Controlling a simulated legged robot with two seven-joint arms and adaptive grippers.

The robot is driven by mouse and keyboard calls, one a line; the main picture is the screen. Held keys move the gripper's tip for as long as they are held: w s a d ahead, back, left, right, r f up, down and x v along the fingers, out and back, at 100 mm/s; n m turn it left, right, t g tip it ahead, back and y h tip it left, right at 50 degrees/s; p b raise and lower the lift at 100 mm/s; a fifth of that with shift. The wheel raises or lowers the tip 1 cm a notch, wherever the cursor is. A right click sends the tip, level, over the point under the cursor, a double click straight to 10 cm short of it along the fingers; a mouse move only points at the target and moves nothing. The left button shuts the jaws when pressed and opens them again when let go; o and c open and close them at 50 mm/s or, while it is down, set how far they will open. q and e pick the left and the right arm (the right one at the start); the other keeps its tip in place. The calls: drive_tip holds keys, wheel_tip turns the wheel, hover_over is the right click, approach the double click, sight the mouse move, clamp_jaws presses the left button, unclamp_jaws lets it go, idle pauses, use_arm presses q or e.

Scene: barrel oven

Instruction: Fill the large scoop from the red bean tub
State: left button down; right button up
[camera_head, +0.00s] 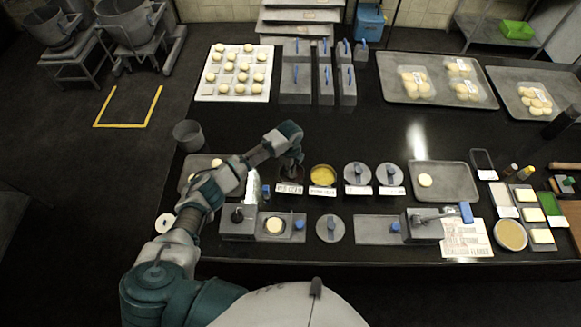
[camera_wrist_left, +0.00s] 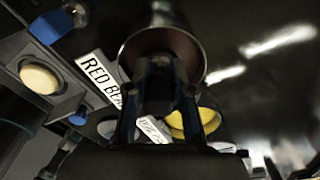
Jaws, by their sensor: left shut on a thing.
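The red bean tub (camera_head: 291,173) stands behind its label on the dark counter, left of a tub of yellow filling (camera_head: 323,175). My left gripper (camera_head: 290,158) is directly over the red bean tub and hides much of it. In the left wrist view, the fingers (camera_wrist_left: 165,85) are shut, pointing at a dark round opening (camera_wrist_left: 138,48) beside the "RED BEAN" label (camera_wrist_left: 98,78). The thing held, apparently the large scoop, is mostly hidden by the fingers, and its fill cannot be told. My right gripper is not in view.
Two lidded round tubs (camera_head: 357,174) stand right of the yellow one. In front are a grey press station (camera_head: 240,222), a round lid (camera_head: 330,228) and a second station (camera_head: 420,226). A tray with one dough ball (camera_head: 445,182) is to the right.

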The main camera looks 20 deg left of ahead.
use_arm(q)
wheel_tip(320, 180, up, 5)
drive_tip(key=p, duration=0.3)
drive_tip(key=shift+w+f+p, duration=0.1)
drive_tip(key=shift+f+p, duration=0.1)
drive_tip(key=shift+p, duration=0.2)
drive_tip(key=shift+r+p, duration=0.85)
drive_tip(key=shift+r, duration=0.25)
